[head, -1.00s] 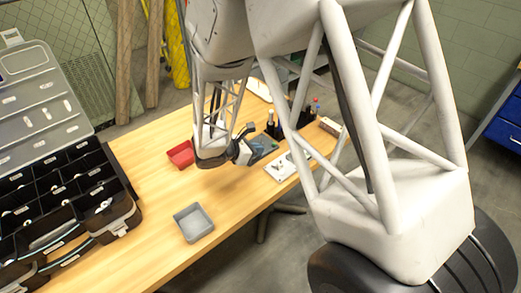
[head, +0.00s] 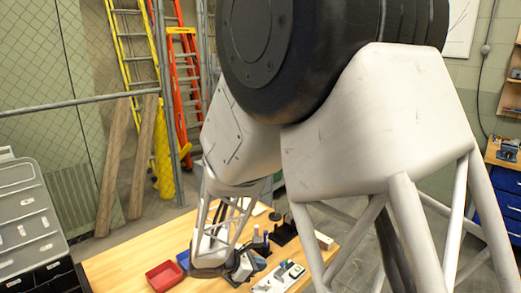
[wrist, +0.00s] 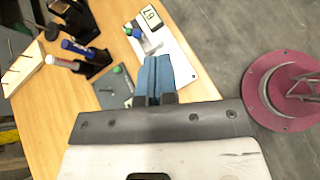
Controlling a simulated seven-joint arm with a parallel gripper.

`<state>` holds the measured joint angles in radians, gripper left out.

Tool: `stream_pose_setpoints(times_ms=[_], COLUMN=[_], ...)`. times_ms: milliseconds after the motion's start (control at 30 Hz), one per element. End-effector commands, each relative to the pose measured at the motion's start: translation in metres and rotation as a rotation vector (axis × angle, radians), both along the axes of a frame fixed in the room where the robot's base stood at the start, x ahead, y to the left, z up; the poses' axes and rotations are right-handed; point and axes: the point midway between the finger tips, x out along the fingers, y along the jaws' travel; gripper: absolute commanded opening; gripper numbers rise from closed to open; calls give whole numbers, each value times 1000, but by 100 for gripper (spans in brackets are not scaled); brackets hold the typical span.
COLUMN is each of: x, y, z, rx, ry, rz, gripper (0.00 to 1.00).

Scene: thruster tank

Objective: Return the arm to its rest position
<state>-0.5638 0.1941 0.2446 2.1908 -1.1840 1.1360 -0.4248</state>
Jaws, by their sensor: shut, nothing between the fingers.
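My gripper (wrist: 154,78) shows in the wrist view with its two blue fingers together and nothing between them. It is above the right edge of the wooden table (wrist: 60,130). Beyond the fingertips lies a white board (wrist: 172,50) with a small numbered tag and small parts on it. In the head view my arm fills the middle and right, and its lower end hangs over the table near a red tray (head: 165,275). The fingertips are hard to make out there.
A black holder (wrist: 90,62) with markers and a grey mat (wrist: 112,88) lie left of the fingers. A round maroon base (wrist: 285,90) stands on the floor at right. A grey case (head: 30,215) is at the left in the head view. Ladders (head: 135,50) stand behind a fence.

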Motion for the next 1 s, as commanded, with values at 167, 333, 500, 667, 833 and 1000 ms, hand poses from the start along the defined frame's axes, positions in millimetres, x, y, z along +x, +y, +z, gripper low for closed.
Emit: stream_pose_setpoints(times_ms=[167,333,500,667,833,1000], x=[-17,-37,-58,-80,-105,-131], y=[-35,-65,-91,-114,-134,-150], z=[32,57,80,100,119,136], rx=[103,200,297,388,488,585], ry=[-54,-104,-159,-212,-272,-331], rz=[-150,-293,-434,-564,-702,-838], gripper=[0,0,0,0,0,0])
